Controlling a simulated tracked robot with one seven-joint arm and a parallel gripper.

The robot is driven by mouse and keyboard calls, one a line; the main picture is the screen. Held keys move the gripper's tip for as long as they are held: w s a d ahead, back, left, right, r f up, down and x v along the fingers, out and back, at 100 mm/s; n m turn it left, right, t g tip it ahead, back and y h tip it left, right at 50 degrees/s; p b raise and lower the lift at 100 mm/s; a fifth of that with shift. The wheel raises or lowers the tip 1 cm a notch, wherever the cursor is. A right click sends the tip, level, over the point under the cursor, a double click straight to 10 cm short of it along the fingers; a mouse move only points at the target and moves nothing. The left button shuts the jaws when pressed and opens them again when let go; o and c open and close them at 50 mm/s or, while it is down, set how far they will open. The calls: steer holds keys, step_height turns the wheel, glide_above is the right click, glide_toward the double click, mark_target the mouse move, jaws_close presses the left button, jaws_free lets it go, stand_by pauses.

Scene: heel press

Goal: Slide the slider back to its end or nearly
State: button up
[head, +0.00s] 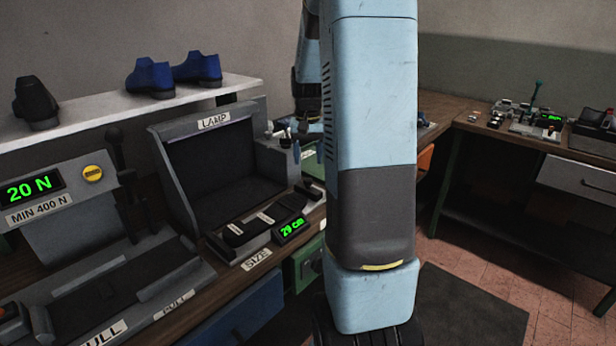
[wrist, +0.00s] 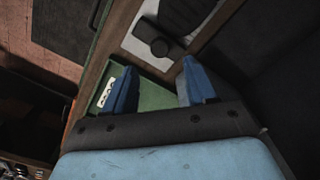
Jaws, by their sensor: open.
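The size gauge (head: 255,222) lies on the bench in front of the lamp box, with dark blocks on its grey plate and a green readout (head: 291,229) showing 29 cm. Which block is the slider is not clear in the head view. In the wrist view a dark block with a rounded end (wrist: 155,40) sits on a pale plate (wrist: 140,50); it may be the slider. My gripper (wrist: 157,84) is open, its two blue fingers apart with nothing between them. The block lies beyond the fingertips, apart from them.
The lamp box (head: 222,160) stands behind the gauge. A press unit (head: 100,240) with a lever and a 20 N readout is at left. Shoes (head: 150,78) stand on the shelf (head: 90,115). A green surface (wrist: 155,97) lies below the fingers. A second bench (head: 540,140) is at right.

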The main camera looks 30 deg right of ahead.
mark_target(308, 179)
step_height(308, 179, down, 7)
steer(key=shift+f, duration=0.1)
stand_by(0.3)
steer(key=shift+c, duration=0.5)
jaws_close()
